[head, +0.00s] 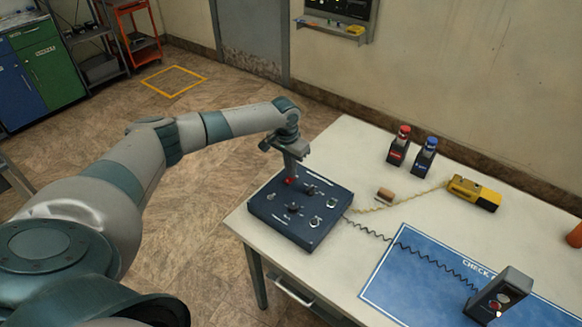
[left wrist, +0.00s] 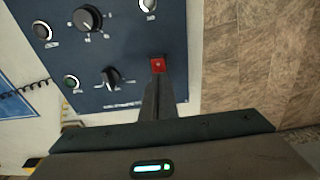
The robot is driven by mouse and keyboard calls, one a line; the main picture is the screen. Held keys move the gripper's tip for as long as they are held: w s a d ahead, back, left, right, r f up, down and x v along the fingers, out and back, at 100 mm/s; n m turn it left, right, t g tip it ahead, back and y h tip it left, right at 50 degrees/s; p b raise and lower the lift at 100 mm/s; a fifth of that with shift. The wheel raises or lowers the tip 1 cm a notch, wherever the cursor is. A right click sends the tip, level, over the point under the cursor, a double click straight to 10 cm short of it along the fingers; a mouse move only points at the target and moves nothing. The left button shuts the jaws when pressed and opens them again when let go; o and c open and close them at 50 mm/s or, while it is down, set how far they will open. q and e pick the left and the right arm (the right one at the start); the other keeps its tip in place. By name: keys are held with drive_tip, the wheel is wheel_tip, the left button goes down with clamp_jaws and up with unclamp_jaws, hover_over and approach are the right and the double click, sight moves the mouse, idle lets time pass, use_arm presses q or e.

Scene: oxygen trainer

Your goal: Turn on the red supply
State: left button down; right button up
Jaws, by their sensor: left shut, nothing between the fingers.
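A dark blue control panel box (head: 272,217) with several knobs lies near the table's left end. My left gripper (head: 291,170) is shut and empty, pointing down at this red part. Its fingertips (left wrist: 155,82) are right at the red part; I cannot tell whether they touch. A black unit with a red top (head: 398,147) stands upright behind the panel, clear of the gripper. My right gripper is not in view.
A similar unit with a blue top (head: 424,156) stands beside the red-topped one. A small brown block (head: 385,195), a yellow device (head: 474,193), a blue mat (head: 418,278) and a dark box (head: 498,295) are on the table (head: 352,142). Coiled cords cross the tabletop.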

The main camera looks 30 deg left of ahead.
sight(288, 181)
use_arm(q)
drive_tip(key=shift+f, duration=0.25)
idle(0.6)
drive_tip(key=shift+s+r+p, duration=0.15)
drive_tip(key=shift+s+p, duration=0.6)
drive_tip(key=shift+p, duration=0.4)
drive_tip(key=shift+r, duration=0.1)
drive_tip(key=r+p, duration=0.4)
drive_tip(key=shift+s, duration=0.2)
wheel_tip(288, 181, up, 10)
drive_tip(key=s+b, duration=0.1)
drive_tip(key=b, duration=0.2)
drive_tip(key=shift+f+b, duration=0.15)
drive_tip(key=shift+b, duration=0.25)
drive_tip(key=shift+s+a, duration=0.1)
